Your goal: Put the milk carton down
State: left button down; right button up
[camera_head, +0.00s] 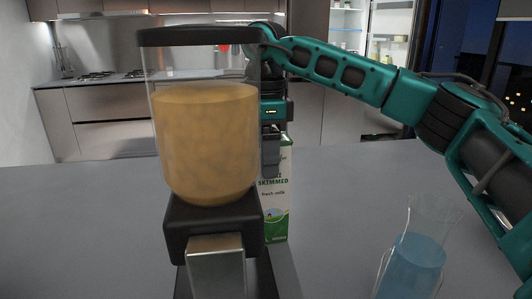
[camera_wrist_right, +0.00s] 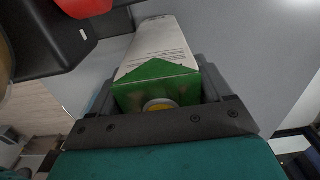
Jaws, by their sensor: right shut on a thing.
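The milk carton (camera_head: 276,205), white and green with the words "SKIMMED fresh milk", is upright behind and to the right of the dispenser, which hides its left part. My right gripper (camera_head: 271,150) reaches down from above and is shut on the carton near its top. In the right wrist view the carton (camera_wrist_right: 158,70) shows its green top and yellow cap between the fingers of the right gripper (camera_wrist_right: 158,98). I cannot tell whether the carton's base touches the counter. My left gripper is in neither view.
A dispenser (camera_head: 208,140) with a dark lid and tan contents stands in front, close beside the carton. A glass pitcher (camera_head: 412,262) of blue liquid stands at the lower right. The grey counter (camera_head: 335,200) is clear between carton and pitcher. A kitchen lies behind.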

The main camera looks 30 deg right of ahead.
jog(key=shift+r, duration=0.1)
jog(key=o, duration=1.7)
jog(key=shift+c, duration=0.2)
